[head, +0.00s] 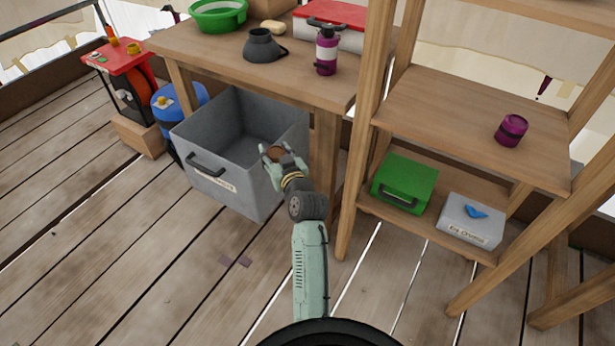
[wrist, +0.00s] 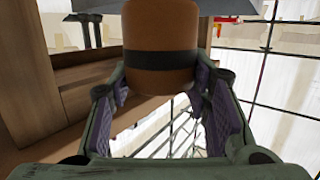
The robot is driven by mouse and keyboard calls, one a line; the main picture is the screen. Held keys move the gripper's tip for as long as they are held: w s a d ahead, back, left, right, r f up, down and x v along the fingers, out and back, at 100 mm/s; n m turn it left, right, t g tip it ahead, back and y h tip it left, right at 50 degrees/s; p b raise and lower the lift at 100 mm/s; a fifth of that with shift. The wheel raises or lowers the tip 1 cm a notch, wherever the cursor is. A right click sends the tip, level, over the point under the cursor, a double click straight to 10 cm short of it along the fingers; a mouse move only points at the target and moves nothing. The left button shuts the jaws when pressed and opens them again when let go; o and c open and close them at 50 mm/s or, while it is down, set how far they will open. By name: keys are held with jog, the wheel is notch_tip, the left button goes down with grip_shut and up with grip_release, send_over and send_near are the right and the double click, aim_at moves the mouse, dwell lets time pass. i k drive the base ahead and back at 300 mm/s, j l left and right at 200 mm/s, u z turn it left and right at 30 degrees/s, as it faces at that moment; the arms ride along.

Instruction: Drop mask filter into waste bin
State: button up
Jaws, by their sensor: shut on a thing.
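The mask filter (wrist: 160,50) is an orange-brown cylinder with a black band, held between the finger pads in the wrist view. In the head view only its brown round end (head: 275,153) shows. My gripper (head: 276,158) is shut on it; the fingers also show in the wrist view (wrist: 163,95). The waste bin (head: 205,178) is a large grey open box with a dark handle and a label, on the floor partly under the workbench. In the head view my gripper overlaps the bin's right side; its exact height above the rim is unclear.
The wooden workbench (head: 200,50) stands behind and over the bin, with its front leg (head: 325,150) right of my gripper. A shelf unit (head: 470,115) stands to the right, holding a green box (head: 404,182) and a purple jar (head: 511,130).

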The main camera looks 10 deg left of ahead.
aim_at(244, 151)
jog(key=i+j, duration=0.75)
